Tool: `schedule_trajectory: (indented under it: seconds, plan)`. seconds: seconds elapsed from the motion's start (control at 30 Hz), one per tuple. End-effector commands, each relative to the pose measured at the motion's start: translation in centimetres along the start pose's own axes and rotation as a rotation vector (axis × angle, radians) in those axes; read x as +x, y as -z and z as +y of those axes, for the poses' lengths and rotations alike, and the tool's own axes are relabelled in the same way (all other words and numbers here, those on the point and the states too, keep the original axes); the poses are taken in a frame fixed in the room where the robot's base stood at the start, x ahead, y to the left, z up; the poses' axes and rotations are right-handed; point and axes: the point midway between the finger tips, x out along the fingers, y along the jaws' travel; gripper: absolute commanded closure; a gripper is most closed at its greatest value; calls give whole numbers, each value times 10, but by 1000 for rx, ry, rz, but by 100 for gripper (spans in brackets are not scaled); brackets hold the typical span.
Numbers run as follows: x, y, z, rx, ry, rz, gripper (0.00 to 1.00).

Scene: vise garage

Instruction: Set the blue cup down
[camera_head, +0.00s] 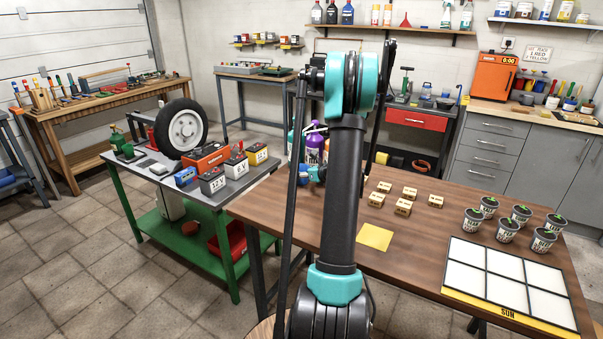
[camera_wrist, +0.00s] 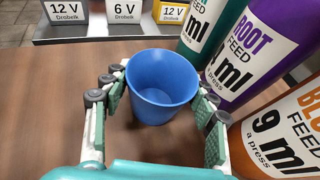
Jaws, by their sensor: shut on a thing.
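The blue cup (camera_wrist: 162,95) stands upright and open at the top between the padded fingers of my gripper (camera_wrist: 163,105) in the wrist view. My gripper is shut on it, with a finger on each side. The brown wooden table (camera_head: 455,205) is under the cup; I cannot tell whether the cup's base touches it. In the head view my arm hides most of the gripper and the cup.
Feed bottles stand close by on the right in the wrist view: green (camera_wrist: 212,25), purple (camera_wrist: 260,45) and orange (camera_wrist: 285,130). Labelled batteries (camera_wrist: 112,18) are beyond the table edge. Small wooden blocks (camera_head: 403,207), a yellow square (camera_head: 375,237), potted seedlings (camera_head: 507,230) and a white-panelled tray (camera_head: 450,290) occupy the table.

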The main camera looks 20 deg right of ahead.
Motion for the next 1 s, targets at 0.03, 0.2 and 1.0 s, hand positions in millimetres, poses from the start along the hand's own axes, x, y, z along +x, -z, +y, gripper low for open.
schedule_trajectory:
  seconds: [0.03,0.2,1.0]
  plan:
    - [0,0,0,0,0,0,68]
    - [1,2,0,0,0,0,34]
    - [-57,0,-1,2,3,0,22]
